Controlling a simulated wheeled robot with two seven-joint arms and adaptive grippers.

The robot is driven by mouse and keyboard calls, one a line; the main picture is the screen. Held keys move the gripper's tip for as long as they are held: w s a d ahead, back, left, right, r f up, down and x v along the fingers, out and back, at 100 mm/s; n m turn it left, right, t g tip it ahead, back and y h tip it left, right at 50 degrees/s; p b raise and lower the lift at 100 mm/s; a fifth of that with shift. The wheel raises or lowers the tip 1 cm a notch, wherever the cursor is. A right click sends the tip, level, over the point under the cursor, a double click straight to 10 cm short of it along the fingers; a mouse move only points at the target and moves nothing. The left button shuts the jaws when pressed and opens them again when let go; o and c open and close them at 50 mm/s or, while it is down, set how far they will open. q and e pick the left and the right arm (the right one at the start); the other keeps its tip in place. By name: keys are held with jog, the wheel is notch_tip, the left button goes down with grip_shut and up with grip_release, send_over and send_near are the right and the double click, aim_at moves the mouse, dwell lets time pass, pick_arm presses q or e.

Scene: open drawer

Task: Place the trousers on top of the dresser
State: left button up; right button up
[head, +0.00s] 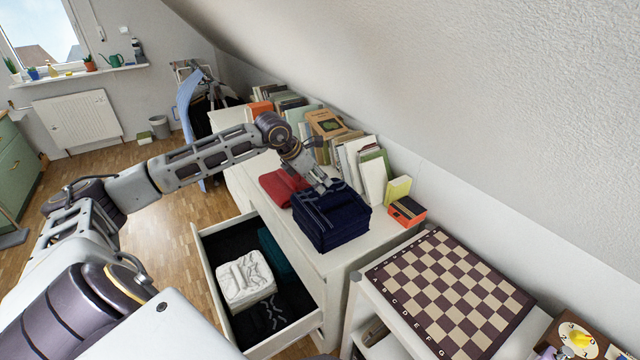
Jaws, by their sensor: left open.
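A dark navy folded stack (335,226), which looks like the trousers, lies on the white dresser (335,262) at its near end. My left gripper (326,186) is open at the top back edge of this stack. Its fingertips are small here, and I cannot tell whether they touch the cloth. The dresser's drawer (283,338) is pulled open below. It holds a white folded cloth (246,280), a teal cloth (272,252) and a dark cloth (265,318). My right gripper is not in view.
A red folded cloth (279,187) lies beside the navy stack. Several books (372,182) stand along the wall behind, with an orange and black box (407,211) at their right end. A chessboard (450,290) lies on a shelf unit at the right.

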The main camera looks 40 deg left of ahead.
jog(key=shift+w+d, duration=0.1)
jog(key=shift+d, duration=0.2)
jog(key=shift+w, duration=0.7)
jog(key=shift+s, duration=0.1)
